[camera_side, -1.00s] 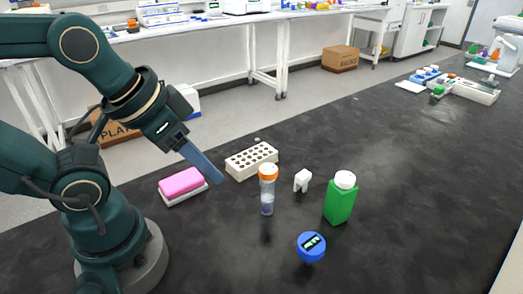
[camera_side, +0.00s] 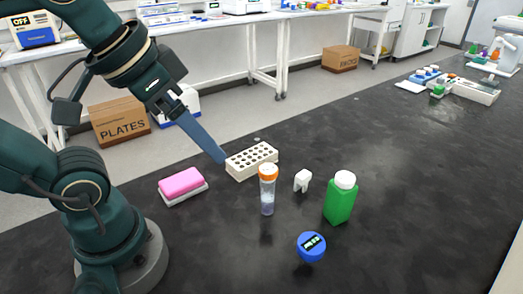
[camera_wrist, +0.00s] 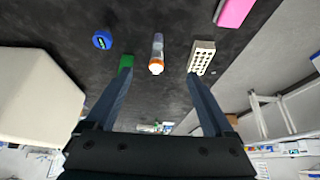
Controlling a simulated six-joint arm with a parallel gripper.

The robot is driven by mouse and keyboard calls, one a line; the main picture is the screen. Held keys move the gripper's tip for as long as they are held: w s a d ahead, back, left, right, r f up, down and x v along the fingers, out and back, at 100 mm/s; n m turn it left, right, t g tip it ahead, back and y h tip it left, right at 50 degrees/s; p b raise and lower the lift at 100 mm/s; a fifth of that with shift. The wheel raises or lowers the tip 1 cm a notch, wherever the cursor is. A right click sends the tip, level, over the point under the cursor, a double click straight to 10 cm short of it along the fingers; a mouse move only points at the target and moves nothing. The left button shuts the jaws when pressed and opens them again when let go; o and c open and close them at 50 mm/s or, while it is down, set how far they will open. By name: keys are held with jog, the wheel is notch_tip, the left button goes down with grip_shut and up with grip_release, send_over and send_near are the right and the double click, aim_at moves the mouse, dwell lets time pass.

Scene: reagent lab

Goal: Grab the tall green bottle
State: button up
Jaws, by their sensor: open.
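The tall green bottle (camera_side: 340,203) with a white cap stands upright on the dark bench, right of centre in the side view. In the wrist view the green bottle (camera_wrist: 126,62) shows only partly, at the tip of the left finger. My gripper (camera_side: 219,157) is above the bench at the left, near the white tube rack, well away from the bottle. In the wrist view my gripper (camera_wrist: 158,75) has its two fingers wide apart with nothing between them.
An orange-capped tube (camera_side: 267,190) stands between my gripper and the bottle. Nearby are a white rack (camera_side: 251,162), a white tooth-shaped piece (camera_side: 302,180), a blue round timer (camera_side: 311,246) and a pink block (camera_side: 181,182) on a pale base.

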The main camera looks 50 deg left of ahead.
aim_at(333, 194)
jog(key=w+d+m+t+h, duration=0.1)
jog(key=w+d+t, duration=0.3)
jog(key=w, duration=0.6)
jog(key=w+d+m+t+h, duration=0.1)
jog(key=w+d+t+h, duration=0.15)
jog(key=w+d, duration=0.55)
jog(key=shift+t+y, duration=0.35)
jog(key=shift+t, duration=0.2)
jog(key=f, duration=0.5)
jog(key=w+a+f, duration=0.1)
jog(key=f, duration=0.4)
jog(key=w+a+f, duration=0.1)
jog(key=f, duration=0.5)
jog(key=shift+w, duration=0.15)
jog(key=shift+x, duration=2.65)
grip_shut()
